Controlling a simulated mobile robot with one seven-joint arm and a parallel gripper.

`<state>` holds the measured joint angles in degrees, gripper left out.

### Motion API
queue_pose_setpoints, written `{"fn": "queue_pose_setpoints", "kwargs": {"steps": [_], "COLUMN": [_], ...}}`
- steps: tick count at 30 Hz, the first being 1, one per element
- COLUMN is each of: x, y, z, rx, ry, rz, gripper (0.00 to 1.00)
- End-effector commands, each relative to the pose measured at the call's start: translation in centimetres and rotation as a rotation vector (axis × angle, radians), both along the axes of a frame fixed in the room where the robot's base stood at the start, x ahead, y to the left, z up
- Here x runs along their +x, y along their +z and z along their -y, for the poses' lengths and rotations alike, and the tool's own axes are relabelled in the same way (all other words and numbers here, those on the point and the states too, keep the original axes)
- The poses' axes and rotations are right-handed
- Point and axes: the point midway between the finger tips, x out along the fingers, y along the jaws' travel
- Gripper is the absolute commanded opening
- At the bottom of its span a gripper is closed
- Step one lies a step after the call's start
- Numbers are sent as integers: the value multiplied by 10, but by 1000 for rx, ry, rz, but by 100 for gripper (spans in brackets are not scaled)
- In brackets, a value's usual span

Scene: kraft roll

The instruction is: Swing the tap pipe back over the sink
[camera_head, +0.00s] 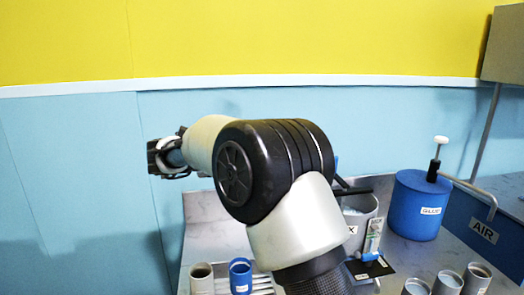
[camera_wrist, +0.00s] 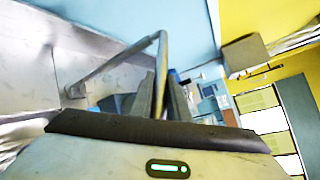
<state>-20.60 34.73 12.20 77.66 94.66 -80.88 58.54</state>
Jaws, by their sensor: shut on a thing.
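In the wrist view the grey tap pipe (camera_wrist: 115,60) rises from its foot at the left, bends at the top, and its end comes down between my fingers. My gripper (camera_wrist: 160,92) is shut on that end. In the head view my gripper (camera_head: 165,157) is at the left, in front of the blue wall; the pipe cannot be made out there. A steel surface (camera_wrist: 35,50) lies beside the pipe in the wrist view. I cannot tell whether it is the sink. My arm hides much of the middle of the head view.
A blue pot with a pump (camera_head: 416,205) stands on the steel worktop (camera_head: 455,258) at the right. The wall is close behind my gripper.

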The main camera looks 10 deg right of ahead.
Motion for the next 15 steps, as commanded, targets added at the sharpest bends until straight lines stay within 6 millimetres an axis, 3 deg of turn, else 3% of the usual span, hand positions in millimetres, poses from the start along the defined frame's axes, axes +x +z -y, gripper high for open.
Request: {"fn": "queue_pose_setpoints", "kwargs": {"steps": [14, 15], "x": [2, 2], "y": [4, 4], "z": [-6, -6], "rx": [0, 0], "ry": [-5, -5], "rz": [10, 10], "gripper": [0, 17]}}
